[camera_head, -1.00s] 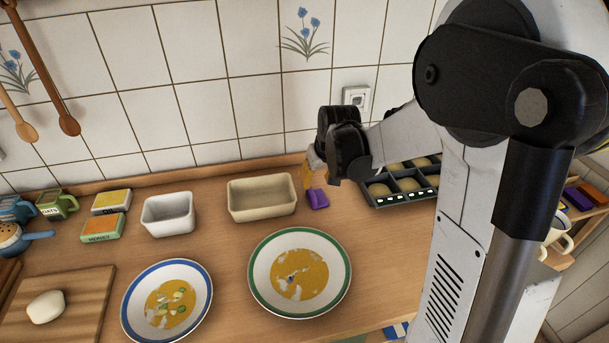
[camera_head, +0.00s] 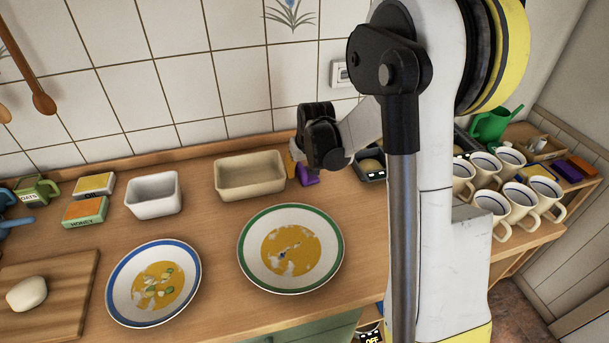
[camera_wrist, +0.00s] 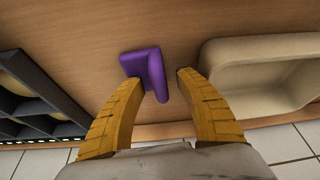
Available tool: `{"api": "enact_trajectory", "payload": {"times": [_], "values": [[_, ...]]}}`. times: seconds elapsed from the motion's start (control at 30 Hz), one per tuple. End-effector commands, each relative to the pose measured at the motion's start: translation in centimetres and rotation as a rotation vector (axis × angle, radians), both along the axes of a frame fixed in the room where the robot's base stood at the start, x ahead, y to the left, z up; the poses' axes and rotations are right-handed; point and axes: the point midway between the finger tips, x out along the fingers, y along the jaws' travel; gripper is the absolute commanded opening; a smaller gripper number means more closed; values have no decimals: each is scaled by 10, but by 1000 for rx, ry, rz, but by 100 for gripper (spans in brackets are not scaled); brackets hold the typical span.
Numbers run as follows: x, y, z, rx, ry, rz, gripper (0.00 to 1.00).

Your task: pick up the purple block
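The purple block (camera_wrist: 156,72) is on the wooden counter in the wrist view, with a flat part at left and a raised part at right. My gripper (camera_wrist: 158,80) is open, with yellow fingers spread at the block. The left fingertip overlaps the block's flat part, and the right fingertip is apart from its right side. The head view shows the purple block (camera_head: 309,178) partly hidden by the dark wrist of my gripper (camera_head: 294,168). Contact cannot be told.
A beige dish (camera_head: 250,178) stands close beside the block; it fills the wrist view's right side (camera_wrist: 260,60). A dark compartment tray (camera_wrist: 30,112) lies at left there. Two plates (camera_head: 290,207) (camera_head: 115,300), a white dish (camera_head: 153,195) and several mugs (camera_head: 490,203) stand around.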

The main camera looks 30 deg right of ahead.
Motion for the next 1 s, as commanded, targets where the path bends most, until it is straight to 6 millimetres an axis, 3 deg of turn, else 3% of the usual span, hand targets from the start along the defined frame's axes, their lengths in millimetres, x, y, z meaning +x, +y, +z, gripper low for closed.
{"api": "enact_trajectory", "payload": {"times": [0.03, 0.13, 0.67, 0.93, 1.0], "values": [[0, 0, 0, 0, 0, 0, 31], [0, 0, 0, 0, 0, 0, 0], [0, 0, 5, 0, 0, 0, 0], [-1, 0, 46, 0, 0, 0, 0], [-12, -9, 53, -1, 0, -4, 0]]}}
